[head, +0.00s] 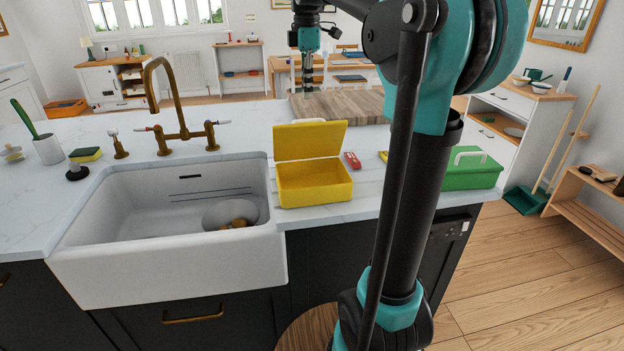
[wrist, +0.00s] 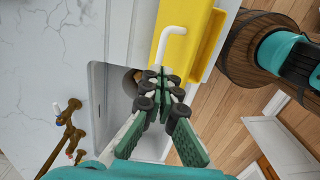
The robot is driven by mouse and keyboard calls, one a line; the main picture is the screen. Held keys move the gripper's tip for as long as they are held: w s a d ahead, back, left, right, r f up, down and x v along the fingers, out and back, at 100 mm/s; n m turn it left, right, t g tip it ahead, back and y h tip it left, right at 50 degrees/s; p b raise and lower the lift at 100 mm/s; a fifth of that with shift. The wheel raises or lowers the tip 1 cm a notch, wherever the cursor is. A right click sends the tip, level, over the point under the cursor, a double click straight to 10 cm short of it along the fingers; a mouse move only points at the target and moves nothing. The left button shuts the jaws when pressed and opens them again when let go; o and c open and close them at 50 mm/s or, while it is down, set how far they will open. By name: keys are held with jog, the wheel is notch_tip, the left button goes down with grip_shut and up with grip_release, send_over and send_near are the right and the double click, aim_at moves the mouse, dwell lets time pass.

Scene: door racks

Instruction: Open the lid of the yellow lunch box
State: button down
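The yellow lunch box (head: 315,190) stands on the counter right of the sink in the head view. Its lid (head: 310,141) is raised, standing up at the back and leaning slightly backward, and the inside looks empty. In the wrist view the yellow lid (wrist: 168,18) shows with its white handle (wrist: 172,32). My gripper (head: 308,84) is above and behind the raised lid. In the wrist view its green fingertips (wrist: 157,74) are together with nothing visible between them. They appear just beside the handle's end; I cannot tell the exact gap.
The white sink (head: 170,265) with a brass tap (head: 180,130) is left of the box. A wooden board (head: 345,107) lies behind it. A small red item (head: 352,160) and a green lunch box (head: 472,170) are to its right.

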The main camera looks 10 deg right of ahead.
jog(key=shift+s, duration=0.1)
jog(key=shift+s, duration=5.2)
jog(key=shift+f, duration=3.8)
jog(key=shift+w, duration=0.15)
jog(key=shift+w, duration=4.6)
jog(key=shift+s+r, duration=0.7)
jog(key=shift+r, duration=0.3)
jog(key=shift+s+r, duration=0.65)
jog(key=shift+r, duration=0.4)
jog(key=shift+s+r, duration=0.7)
jog(key=shift+r, duration=0.3)
